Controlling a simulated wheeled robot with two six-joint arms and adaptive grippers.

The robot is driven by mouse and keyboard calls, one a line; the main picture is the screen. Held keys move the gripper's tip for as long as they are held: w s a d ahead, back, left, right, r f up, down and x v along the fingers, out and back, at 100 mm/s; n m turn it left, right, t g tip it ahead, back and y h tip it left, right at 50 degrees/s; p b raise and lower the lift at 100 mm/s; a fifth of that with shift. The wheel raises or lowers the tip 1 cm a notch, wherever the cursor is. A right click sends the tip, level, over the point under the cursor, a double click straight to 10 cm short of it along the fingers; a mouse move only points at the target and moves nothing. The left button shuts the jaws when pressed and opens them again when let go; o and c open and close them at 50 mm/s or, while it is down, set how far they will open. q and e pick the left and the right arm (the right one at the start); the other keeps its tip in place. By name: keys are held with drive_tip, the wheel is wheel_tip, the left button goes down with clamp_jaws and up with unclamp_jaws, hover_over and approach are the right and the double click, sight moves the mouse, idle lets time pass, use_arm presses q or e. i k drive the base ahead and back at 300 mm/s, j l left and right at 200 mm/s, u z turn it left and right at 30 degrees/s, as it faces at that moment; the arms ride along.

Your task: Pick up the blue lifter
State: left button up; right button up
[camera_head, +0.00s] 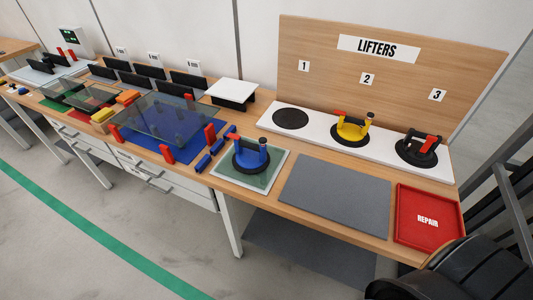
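The blue lifter (248,158) has a blue body, a black round base and a red lever at its upper left. It stands upright on a greenish pane with a pale border (226,179), near the front edge of the bench. Neither of my grippers is in view. A black part at the lower right corner looks like one of my own arm links, well apart from the lifter.
A white rack strip (333,148) holds a yellow lifter (351,130) at 2 and a black-and-red lifter (421,147) at 3; place 1 has only a black disc (290,118). A grey mat (335,193) is bare. A red REPAIR tray (428,218) and large glass pane (167,118) flank.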

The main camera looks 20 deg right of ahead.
sight(252, 158)
drive_tip(key=i+j+z, duration=0.1)
drive_tip(key=z, duration=0.3)
drive_tip(key=i+j+z, duration=0.1)
drive_tip(key=j+z, duration=0.15)
drive_tip(key=z, duration=0.2)
drive_tip(key=j+z, duration=0.2)
drive_tip(key=z, duration=0.2)
drive_tip(key=j+z, duration=0.25)
drive_tip(key=z, duration=0.15)
drive_tip(key=j+z, duration=0.1)
drive_tip(key=j, duration=0.5)
drive_tip(key=j+z, duration=0.15)
drive_tip(key=j, duration=0.45)
drive_tip(key=k+j+z, duration=0.1)
drive_tip(key=j, duration=0.45)
drive_tip(key=k+j+z, duration=0.1)
drive_tip(key=j, duration=0.5)
drive_tip(key=k+j+z, duration=0.1)
drive_tip(key=j, duration=0.5)
